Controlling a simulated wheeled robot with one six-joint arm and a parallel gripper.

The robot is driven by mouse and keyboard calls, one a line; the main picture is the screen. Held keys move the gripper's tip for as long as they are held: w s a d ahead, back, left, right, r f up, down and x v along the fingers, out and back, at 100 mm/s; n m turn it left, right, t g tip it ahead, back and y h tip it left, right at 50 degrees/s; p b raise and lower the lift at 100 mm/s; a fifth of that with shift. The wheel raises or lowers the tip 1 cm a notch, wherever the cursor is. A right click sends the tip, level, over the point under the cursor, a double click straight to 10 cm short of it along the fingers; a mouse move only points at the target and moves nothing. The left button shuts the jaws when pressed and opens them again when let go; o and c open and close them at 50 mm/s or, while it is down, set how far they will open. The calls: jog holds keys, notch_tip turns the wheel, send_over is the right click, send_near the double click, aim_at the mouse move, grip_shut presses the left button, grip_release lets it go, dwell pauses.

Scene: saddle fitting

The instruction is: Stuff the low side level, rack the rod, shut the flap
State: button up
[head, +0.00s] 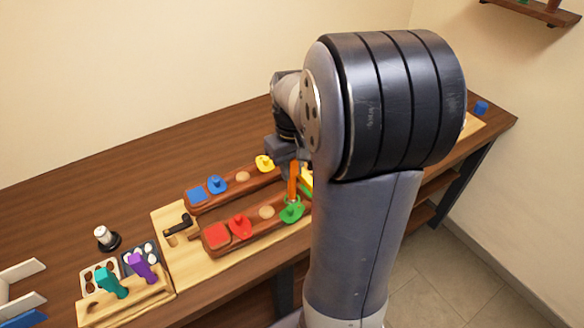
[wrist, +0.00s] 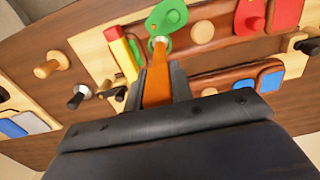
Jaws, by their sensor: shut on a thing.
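My gripper (wrist: 158,85) is shut on an orange rod (wrist: 156,88), which points down toward the saddle parts. In the wrist view the rod's pale metal tip (wrist: 160,42) is at a ring beside a green tabbed piece (wrist: 170,14); I cannot tell whether it touches. The head view shows the orange rod (head: 293,182) just above the green piece (head: 291,210), at the right end of the near brown panel (head: 256,243). This panel also holds a red square and a red knobbed piece (head: 240,226). The far brown panel (head: 229,196) holds blue pieces and a yellow knobbed piece (head: 264,163). My arm hides the right side.
A rack (head: 125,300) at the left holds a teal-handled tool (head: 108,283) and a purple-handled tool (head: 142,265). A black-and-white post (head: 104,237) stands behind it. A black handle (head: 180,225) lies on the pale board. The brown bench behind is clear.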

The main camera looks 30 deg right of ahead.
jog(key=shift+r+p, duration=1.95)
jog(key=shift+r, duration=0.65)
jog(key=shift+f, duration=0.1)
